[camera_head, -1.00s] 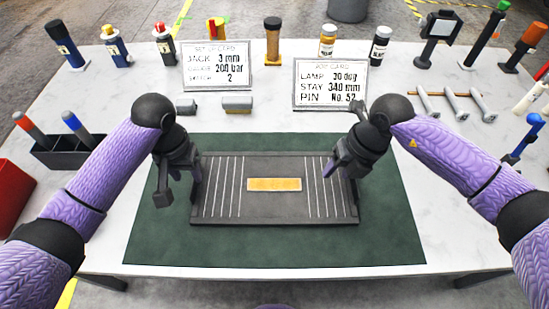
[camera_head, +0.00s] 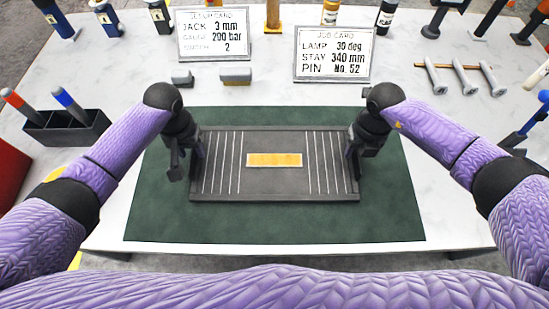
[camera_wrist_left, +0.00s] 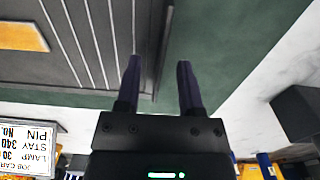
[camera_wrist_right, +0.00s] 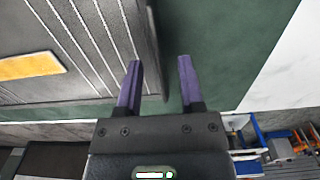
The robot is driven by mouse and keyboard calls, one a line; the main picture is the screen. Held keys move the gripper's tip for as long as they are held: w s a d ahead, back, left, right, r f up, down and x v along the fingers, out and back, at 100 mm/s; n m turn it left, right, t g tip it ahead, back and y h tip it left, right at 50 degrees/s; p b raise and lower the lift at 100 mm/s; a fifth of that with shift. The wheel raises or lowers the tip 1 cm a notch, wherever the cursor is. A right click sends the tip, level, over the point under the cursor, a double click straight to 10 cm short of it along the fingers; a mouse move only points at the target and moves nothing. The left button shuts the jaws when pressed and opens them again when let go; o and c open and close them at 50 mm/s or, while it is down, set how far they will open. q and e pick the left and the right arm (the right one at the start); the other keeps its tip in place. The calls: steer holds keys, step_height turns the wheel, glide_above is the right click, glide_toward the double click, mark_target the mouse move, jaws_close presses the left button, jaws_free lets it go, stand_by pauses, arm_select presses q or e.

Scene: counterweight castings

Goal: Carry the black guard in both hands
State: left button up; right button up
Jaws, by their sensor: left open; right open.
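The black guard (camera_head: 290,183) is a flat dark panel with white lines at both ends and a yellow plate (camera_head: 274,160) in its middle. It lies on the green mat (camera_head: 300,225). My left gripper (camera_head: 186,172) is open at the guard's left edge; in the left wrist view its fingers (camera_wrist_left: 160,85) stand either side of the edge. My right gripper (camera_head: 362,150) is open at the guard's right edge; in the right wrist view its fingers (camera_wrist_right: 161,85) also straddle the edge. I cannot tell whether any finger touches the guard.
Two cards, the setup card (camera_head: 214,33) and the job card (camera_head: 330,53), stand behind the mat. A black bin (camera_head: 65,130) with pens is at left, several metal pins (camera_head: 463,78) at right. The mat's front is clear.

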arm_select(q)
steer(key=shift+f, duration=0.9)
arm_select(e)
steer(key=shift+f, duration=0.9)
arm_select(q)
steer(key=shift+c, duration=0.3)
arm_select(e)
steer(key=shift+c, duration=0.3)
arm_select(q)
jaws_close()
arm_select(e)
jaws_close()
